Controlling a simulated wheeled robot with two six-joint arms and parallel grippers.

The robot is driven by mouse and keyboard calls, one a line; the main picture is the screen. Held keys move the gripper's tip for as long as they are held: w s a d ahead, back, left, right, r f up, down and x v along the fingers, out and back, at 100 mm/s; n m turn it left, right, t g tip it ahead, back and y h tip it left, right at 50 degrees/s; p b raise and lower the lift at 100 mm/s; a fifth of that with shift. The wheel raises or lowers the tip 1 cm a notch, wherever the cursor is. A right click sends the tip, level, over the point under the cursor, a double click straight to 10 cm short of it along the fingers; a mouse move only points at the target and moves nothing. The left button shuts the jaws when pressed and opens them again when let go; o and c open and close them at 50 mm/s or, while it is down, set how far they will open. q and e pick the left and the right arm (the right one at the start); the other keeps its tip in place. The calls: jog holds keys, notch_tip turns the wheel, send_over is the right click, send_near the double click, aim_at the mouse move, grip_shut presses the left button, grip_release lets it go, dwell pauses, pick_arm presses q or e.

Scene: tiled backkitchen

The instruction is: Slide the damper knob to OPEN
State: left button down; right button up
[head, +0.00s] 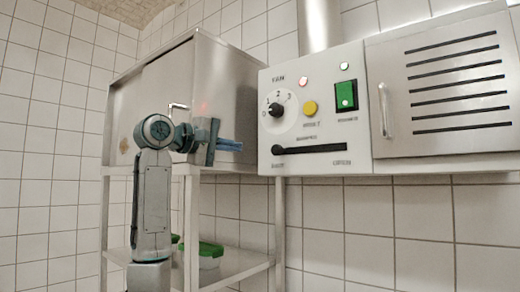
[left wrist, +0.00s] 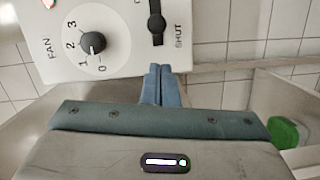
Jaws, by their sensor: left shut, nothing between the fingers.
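The damper slider is a dark horizontal slot on the white control panel (head: 360,115), marked SHUT at its left end and OPEN at its right. The black round damper knob (head: 278,150) sits at the SHUT end. It also shows at the top of the left wrist view (left wrist: 157,23), beside the SHUT lettering. My left gripper (head: 241,145) is shut and empty, its blue fingers pointing right toward the panel. The fingertips are left of the knob and appear apart from it. In the left wrist view the closed fingers (left wrist: 160,71) point toward the slot's SHUT end.
The panel also has a FAN dial (head: 276,110), a yellow button (head: 310,108), a green switch (head: 346,95) and small lamps. A vented door with a handle (head: 384,110) is at right. A steel cabinet (head: 165,85) on a rack stands behind my left arm; a green-lidded container (head: 210,254) is below.

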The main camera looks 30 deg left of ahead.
aim_at(277, 150)
pick_arm(q)
jog(key=shift+s+a+r, duration=0.15)
jog(key=shift+r, duration=0.2)
jog(key=p+x, duration=0.5)
jog(key=x, duration=0.5)
jog(key=shift+p, duration=0.35)
